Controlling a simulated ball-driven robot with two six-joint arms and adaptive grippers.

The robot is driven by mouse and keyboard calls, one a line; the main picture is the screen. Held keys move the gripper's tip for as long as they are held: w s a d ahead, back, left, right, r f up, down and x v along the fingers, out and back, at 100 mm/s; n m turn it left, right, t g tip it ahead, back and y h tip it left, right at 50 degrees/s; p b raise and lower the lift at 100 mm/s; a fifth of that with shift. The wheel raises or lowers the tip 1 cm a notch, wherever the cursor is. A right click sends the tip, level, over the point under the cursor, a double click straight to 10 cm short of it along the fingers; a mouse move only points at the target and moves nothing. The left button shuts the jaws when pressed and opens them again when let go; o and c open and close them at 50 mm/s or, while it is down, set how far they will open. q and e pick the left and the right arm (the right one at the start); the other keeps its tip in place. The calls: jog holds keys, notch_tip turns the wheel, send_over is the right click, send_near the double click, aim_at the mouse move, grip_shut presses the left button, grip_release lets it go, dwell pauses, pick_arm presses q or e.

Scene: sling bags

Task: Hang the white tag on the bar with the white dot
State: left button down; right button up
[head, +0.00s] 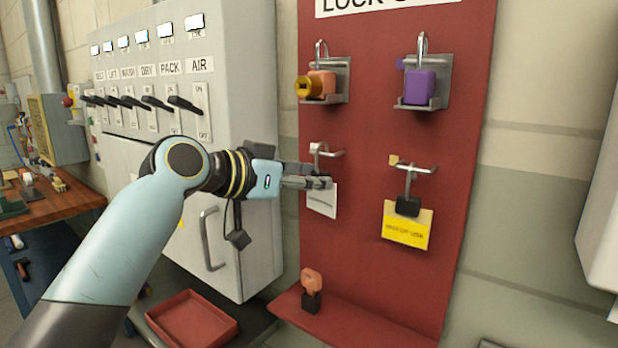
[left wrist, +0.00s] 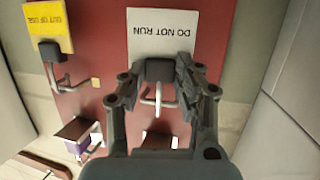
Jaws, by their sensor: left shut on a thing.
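The white tag (head: 321,201) has a dark block at its top. In the left wrist view the tag (left wrist: 161,35) reads "DO NOT RUN", upside down. My left gripper (head: 323,183) is shut on the dark block (left wrist: 159,70), with a finger on each side. The metal bar (head: 328,153) with the white dot (head: 314,148) is just above the gripper on the red board. In the left wrist view the bar (left wrist: 158,97) shows between the fingers, close to the block. I cannot tell whether the tag's loop is around the bar. My right gripper is not in view.
A yellow tag (head: 406,229) hangs from the neighbouring bar (head: 412,168) with a tan dot. Above are an orange padlock (head: 322,84) and a purple padlock (head: 420,88) on brackets. A grey switch cabinet (head: 251,255) stands left of the red board (head: 372,282).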

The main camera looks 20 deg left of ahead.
pick_arm(q)
jog(key=shift+f, duration=0.3)
jog(key=shift+c, duration=2.3)
grip_release()
jog(key=shift+s, duration=0.1)
jog(key=s+a+p, duration=0.1)
jog(key=s+a, duration=0.1)
jog(key=s, duration=0.4)
jog(key=shift+s+a, duration=0.2)
jog(key=shift+s, duration=0.05)
